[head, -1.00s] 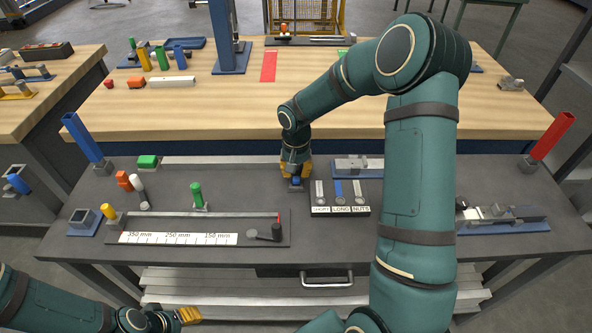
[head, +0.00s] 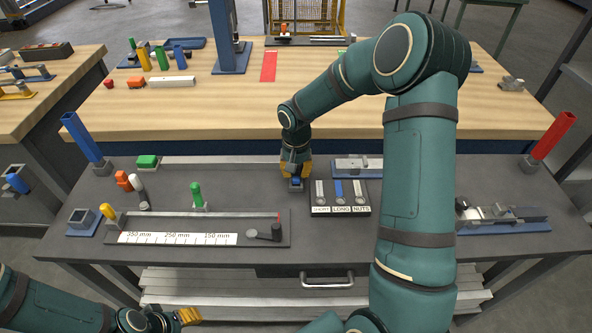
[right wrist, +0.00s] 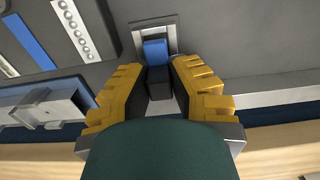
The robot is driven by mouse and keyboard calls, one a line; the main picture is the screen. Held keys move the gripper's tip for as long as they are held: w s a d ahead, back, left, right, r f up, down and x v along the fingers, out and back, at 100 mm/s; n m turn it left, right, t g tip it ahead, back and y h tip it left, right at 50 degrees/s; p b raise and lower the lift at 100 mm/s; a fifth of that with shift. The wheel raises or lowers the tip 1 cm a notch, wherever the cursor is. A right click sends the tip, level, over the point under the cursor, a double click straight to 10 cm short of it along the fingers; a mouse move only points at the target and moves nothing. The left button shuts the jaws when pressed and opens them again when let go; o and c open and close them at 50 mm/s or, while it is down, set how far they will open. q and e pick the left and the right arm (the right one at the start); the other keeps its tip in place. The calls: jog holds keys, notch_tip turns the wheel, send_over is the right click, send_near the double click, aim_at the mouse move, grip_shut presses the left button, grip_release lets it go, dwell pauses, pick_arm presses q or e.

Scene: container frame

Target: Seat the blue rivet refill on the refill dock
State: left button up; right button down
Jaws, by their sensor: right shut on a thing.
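The blue rivet refill (right wrist: 155,50) is between the fingers of my right gripper (right wrist: 158,88), with its blue end showing and a dark part beside it. The gripper is shut on it. A small grey square frame (right wrist: 154,26), apparently the refill dock, surrounds the blue end in the right wrist view. I cannot tell how deep the refill sits in it. In the head view my right gripper (head: 296,172) points down at this spot, left of the labelled rack, and mostly hides the dock. My left gripper (head: 188,316) is at the lower left, away from the bench top; its jaw opening is unclear.
The labelled rack (head: 340,197) stands close to the right of my right gripper. A ruler fixture (head: 190,228) lies to the front left, with a green peg (head: 196,195) behind it. A blue tube (head: 82,138) and a red tube (head: 553,136) stand at the bench ends.

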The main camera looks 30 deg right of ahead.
jog(key=shift+f+b, duration=0.55)
jog(key=shift+f, duration=0.15)
jog(key=shift+c, duration=1.3)
grip_release()
jog(key=shift+r, duration=0.1)
jog(key=shift+r+p, duration=2.25)
jog(key=shift+r, duration=1.2)
